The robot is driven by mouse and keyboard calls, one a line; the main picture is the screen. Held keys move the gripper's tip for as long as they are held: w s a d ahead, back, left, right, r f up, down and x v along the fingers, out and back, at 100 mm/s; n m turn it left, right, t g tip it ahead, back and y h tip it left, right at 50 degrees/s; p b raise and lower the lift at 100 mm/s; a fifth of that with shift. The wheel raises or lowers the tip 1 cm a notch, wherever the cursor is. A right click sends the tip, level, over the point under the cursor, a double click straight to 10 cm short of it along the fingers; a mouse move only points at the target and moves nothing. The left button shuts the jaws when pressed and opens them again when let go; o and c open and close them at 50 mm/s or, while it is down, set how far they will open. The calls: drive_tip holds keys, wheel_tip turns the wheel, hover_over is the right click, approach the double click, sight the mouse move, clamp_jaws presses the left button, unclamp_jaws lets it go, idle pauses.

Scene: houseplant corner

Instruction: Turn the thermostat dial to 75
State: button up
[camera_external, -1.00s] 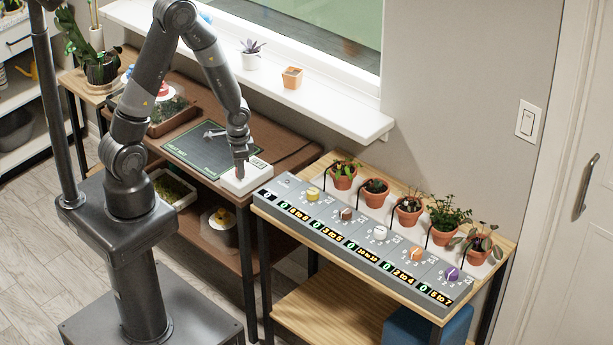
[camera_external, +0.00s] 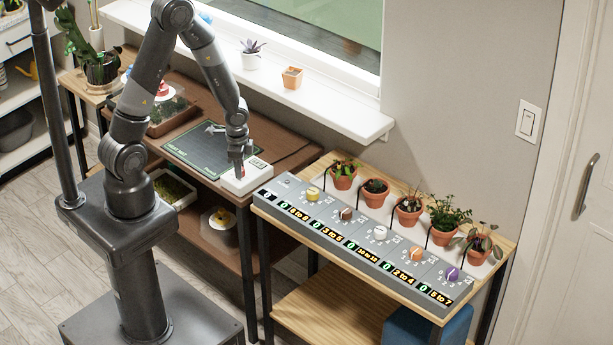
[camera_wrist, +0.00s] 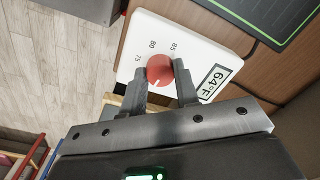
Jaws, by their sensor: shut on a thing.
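The thermostat is a white box (camera_wrist: 145,28) on the brown table; it also shows in the external view (camera_external: 253,182). Its round red dial (camera_wrist: 158,66) has the printed numbers 75, 80 and 85 around it. A small pale mark shows near the dial's lower edge. The fingers and palm hide the lower part of the thermostat face.
A dark green mat (camera_external: 212,147) lies left of the thermostat, with a grey tool on it. A grey panel (camera_external: 335,222) with several coloured knobs and potted plants stands on the wooden table at right. The white window sill (camera_external: 330,107) runs behind.

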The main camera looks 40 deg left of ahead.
drive_tip(key=m, duration=0.3)
drive_tip(key=shift+m, duration=0.4)
drive_tip(key=m, duration=0.4)
drive_tip(key=shift+a+m, duration=0.1)
drive_tip(key=shift+m, duration=0.2)
drive_tip(key=m, duration=0.3)
drive_tip(key=shift+m, duration=2.3)
drive_tip(key=shift+h, duration=0.3)
drive_tip(key=o, duration=1)
drive_tip(key=shift+s+a+r, duration=0.1)
drive_tip(key=shift+r, duration=2.6)
drive_tip(key=shift+s+a+r, duration=0.1)
drive_tip(key=shift+r, duration=2.6)
